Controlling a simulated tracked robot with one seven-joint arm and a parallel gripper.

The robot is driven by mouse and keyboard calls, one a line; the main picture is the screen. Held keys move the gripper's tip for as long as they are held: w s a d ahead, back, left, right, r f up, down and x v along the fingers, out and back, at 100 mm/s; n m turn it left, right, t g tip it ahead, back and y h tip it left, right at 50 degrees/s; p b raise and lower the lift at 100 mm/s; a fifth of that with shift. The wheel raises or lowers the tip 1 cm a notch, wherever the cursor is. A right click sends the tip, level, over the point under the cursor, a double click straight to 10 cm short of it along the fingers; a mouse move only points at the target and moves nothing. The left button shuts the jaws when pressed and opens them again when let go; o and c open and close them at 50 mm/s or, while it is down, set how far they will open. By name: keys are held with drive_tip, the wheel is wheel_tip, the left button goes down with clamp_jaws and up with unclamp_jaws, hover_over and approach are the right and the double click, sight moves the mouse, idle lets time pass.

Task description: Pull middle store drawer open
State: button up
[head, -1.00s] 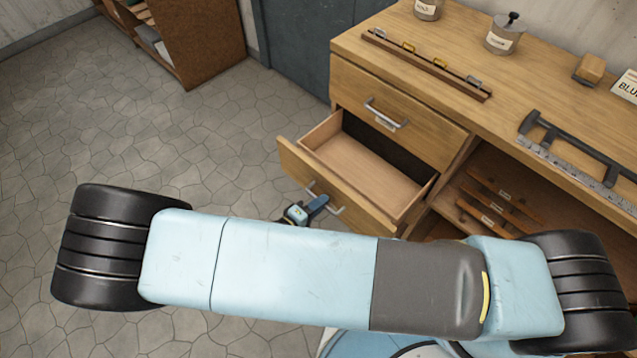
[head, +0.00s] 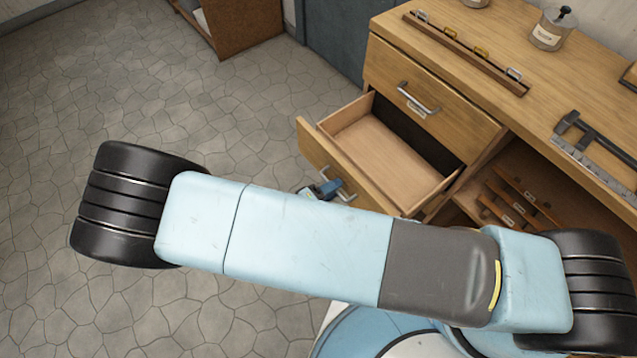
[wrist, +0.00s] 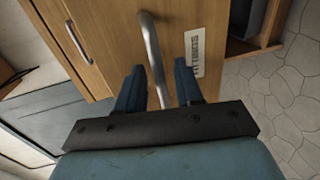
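The open drawer (head: 385,160) is pulled well out of the wooden cabinet, below a closed top drawer (head: 425,105). Its inside is empty where visible. My gripper (head: 320,191) is at its front in the head view, partly hidden by my arm. In the wrist view, my gripper (wrist: 157,82) has its two blue fingers apart, one on each side of the metal bar handle (wrist: 153,45). A gap shows between the handle and the right finger. A white label (wrist: 193,53) sits beside the handle. Contact at the handle's far side is hidden.
The bench top (head: 480,70) carries a rail with hooks (head: 465,52), a jar (head: 551,30) and a black caliper-like tool (head: 590,135). An open shelf (head: 520,205) with several wooden pieces lies right of the drawer. The stone floor at left is clear.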

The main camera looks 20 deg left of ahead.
drive_tip(key=shift+a, duration=0.1)
drive_tip(key=v, duration=1.3)
drive_tip(key=shift+s+a, duration=0.2)
drive_tip(key=shift+s, duration=0.2)
